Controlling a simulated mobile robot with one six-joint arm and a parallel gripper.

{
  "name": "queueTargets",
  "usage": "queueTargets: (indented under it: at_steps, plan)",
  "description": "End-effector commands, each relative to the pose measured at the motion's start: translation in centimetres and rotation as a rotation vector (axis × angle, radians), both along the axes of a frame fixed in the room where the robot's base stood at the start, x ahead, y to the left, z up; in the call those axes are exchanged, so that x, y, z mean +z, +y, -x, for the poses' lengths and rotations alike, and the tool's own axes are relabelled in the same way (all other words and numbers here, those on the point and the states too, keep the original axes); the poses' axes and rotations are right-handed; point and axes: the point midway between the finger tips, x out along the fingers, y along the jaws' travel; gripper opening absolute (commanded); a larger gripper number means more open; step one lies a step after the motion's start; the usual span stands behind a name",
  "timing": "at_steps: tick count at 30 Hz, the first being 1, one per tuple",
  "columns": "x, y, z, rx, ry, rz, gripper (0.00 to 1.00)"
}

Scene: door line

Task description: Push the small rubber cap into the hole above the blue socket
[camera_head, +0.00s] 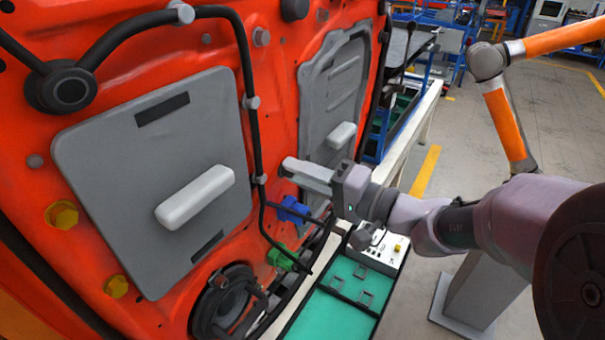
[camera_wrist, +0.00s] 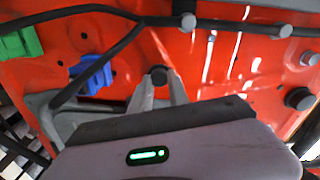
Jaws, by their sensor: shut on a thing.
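My gripper (camera_head: 287,168) reaches in from the right to the orange door panel, just above the blue socket (camera_head: 293,209). In the wrist view my gripper (camera_wrist: 158,84) has its two grey fingertips closed on a small dark round rubber cap (camera_wrist: 158,74), held close to the panel. I cannot tell whether the cap touches it. The blue socket also shows in the wrist view (camera_wrist: 92,74), left of the fingers, with a black cable passing over it. The hole for the cap is not clearly visible; the fingertips and cap may hide it.
A black cable (camera_head: 252,120) runs down the door panel (camera_head: 280,60) beside my gripper. A green connector (camera_head: 283,257) sits below the blue socket. Grey covers (camera_head: 165,160) with raised handles flank the area. A green-topped tray (camera_head: 335,315) stands below my arm.

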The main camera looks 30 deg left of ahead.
Motion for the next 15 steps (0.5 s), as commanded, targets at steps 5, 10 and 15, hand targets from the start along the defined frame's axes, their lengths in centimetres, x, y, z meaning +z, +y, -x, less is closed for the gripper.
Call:
queueTargets:
  at_steps: [5, 10, 15]
  plan:
    - [0.06, 0.02, 0.02, 0.001, -0.001, -0.001, 0.00]
    - [0.05, 0.02, 0.03, 0.001, -0.001, -0.001, 0.23]
    - [0.04, 0.02, 0.03, 0.001, -0.001, -0.001, 0.47]
